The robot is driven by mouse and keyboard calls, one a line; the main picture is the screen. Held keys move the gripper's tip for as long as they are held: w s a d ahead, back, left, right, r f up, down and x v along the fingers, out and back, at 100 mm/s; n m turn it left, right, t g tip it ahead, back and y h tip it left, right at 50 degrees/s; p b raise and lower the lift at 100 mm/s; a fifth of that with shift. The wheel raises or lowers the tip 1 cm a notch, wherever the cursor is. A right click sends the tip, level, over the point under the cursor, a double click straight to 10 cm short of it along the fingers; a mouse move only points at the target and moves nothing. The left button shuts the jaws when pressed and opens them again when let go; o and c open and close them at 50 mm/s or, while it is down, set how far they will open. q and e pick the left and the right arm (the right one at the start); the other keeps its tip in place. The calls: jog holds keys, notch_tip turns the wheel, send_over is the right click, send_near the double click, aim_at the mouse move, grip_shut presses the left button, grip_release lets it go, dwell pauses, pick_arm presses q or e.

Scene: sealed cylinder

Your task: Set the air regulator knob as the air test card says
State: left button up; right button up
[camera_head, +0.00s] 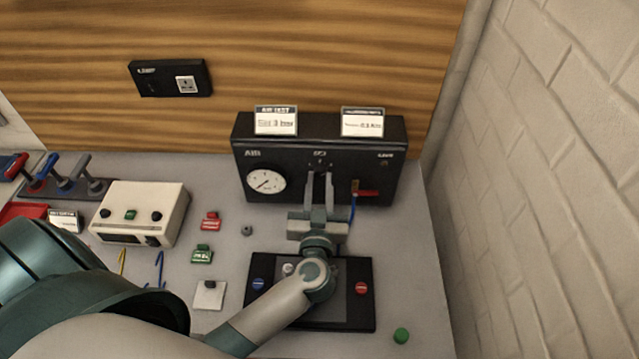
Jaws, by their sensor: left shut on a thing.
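The black air panel (219,158) label area aside, the air unit (290,150) is a black box against the back wall. The air test card (276,122) stands on its top left and seems to read 3 bar. The round white gauge (265,182) is on its left front; its needle appears to point to the lower left. My left gripper (320,180) reaches the middle of the front, below small dial marks. Its fingers are shut on the regulator knob, which they mostly hide; its setting cannot be read. My right gripper is out of view.
A second card (362,123) stands on the unit's top right. A red lever (367,193) with a blue hose is right of my fingers. A black tray (262,307) lies under my wrist. A white box (139,211) stands left. A brick wall bounds the right.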

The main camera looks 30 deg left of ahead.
pick_arm(q)
jog(key=shift+f, duration=0.15)
jog(key=o, duration=1)
jog(key=shift+o, duration=0.2)
jog(key=shift+r, duration=0.25)
jog(key=shift+r, duration=0.6)
notch_tip(320, 180, up, 2)
jog(key=shift+r+b, duration=0.2)
jog(key=shift+b, duration=0.1)
jog(key=d+r+b, duration=0.1)
jog(key=d+r, duration=0.2)
jog(key=d, duration=0.3)
jog(key=s+d+r+b, duration=0.1)
jog(key=d+r, duration=0.3)
jog(key=d, duration=0.1)
jog(key=shift+d+b, duration=0.3)
jog(key=shift+d, duration=0.1)
